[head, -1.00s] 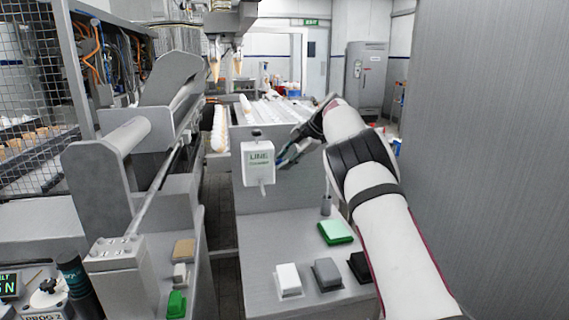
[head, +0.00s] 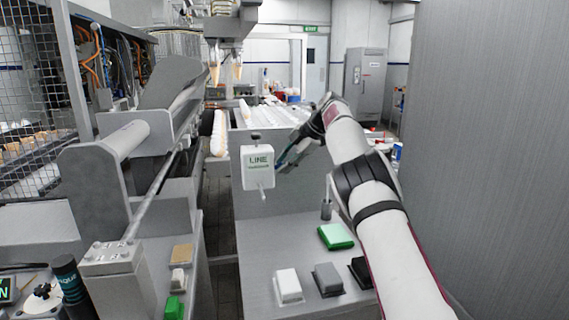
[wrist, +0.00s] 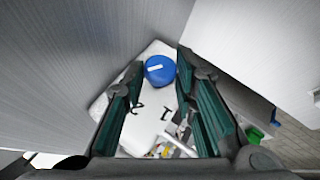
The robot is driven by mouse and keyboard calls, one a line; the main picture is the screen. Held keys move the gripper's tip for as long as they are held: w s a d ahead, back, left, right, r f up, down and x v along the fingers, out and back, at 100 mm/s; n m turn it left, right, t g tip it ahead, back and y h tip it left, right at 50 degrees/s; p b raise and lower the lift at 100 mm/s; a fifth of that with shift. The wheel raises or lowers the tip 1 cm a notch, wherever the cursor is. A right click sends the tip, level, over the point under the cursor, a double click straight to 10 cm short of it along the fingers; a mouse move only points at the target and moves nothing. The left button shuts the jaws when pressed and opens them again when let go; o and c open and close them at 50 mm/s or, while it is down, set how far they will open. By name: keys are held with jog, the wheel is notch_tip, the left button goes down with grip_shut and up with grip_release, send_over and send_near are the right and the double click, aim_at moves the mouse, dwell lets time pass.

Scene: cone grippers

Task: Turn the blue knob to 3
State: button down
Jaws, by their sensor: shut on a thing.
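The blue knob (wrist: 160,69) is a round blue cap with a short white mark on its top, seen in the wrist view. It sits on a white box face (wrist: 150,125) with dark printed figures, partly covered by the fingers; I cannot tell which number the mark faces. My gripper (wrist: 159,68) has one dark green-padded finger on each side of the knob and is shut on it. In the head view my gripper (head: 287,157) is at the right side of the white box labelled LINE (head: 257,167). The knob is hidden there.
Below the box, a grey ledge holds a green button (head: 336,236), a white button (head: 287,286), a grey button (head: 328,278) and a black one (head: 361,270). A large grey wall (head: 490,150) stands close on the right. Machinery (head: 115,175) fills the left.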

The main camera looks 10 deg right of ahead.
jog(key=c, duration=1.3)
grip_release()
jog(key=shift+f, duration=0.2)
jog(key=shift+r, duration=0.15)
jog(key=v, duration=1.1)
jog(key=shift+s+d+r, duration=0.15)
jog(key=shift+s+r, duration=0.05)
jog(key=shift+r, duration=0.15)
